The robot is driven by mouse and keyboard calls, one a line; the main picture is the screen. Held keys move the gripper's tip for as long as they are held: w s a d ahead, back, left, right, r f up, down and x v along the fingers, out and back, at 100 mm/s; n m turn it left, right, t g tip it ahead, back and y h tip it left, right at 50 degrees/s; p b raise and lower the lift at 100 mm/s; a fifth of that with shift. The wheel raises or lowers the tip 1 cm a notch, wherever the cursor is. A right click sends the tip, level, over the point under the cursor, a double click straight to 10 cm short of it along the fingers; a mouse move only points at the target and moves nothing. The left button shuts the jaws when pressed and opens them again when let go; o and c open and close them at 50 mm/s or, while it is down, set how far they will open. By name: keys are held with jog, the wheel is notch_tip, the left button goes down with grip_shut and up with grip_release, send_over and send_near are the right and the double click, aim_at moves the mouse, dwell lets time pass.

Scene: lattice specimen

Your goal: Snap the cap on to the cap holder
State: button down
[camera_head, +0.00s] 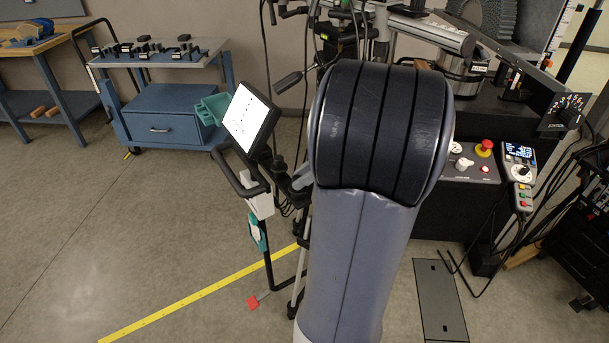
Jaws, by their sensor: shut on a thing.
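My own arm, a grey link with a black ribbed joint, fills the middle of the head view and blocks what lies behind it. My gripper is not in view. I cannot make out the cap or the cap holder. They may be hidden behind my arm or too small to tell.
A tilted tablet screen (251,117) on a stand is left of my arm. A black machine with a control panel (473,163) and red button (484,148) stands right. A blue cart (160,125) and workbench (52,90) are at the back left. The left floor is clear.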

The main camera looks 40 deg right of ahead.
jog(key=shift+f, duration=0.15)
jog(key=c, duration=0.7)
grip_release()
jog(key=p+v, duration=0.1)
jog(key=v, duration=0.4)
jog(key=shift+p, duration=0.4)
jog(key=shift+d, duration=0.1)
jog(key=v, duration=1)
jog(key=shift+s+d+r+b, duration=0.2)
jog(key=shift+s+r+b, duration=0.05)
jog(key=shift+b, duration=0.05)
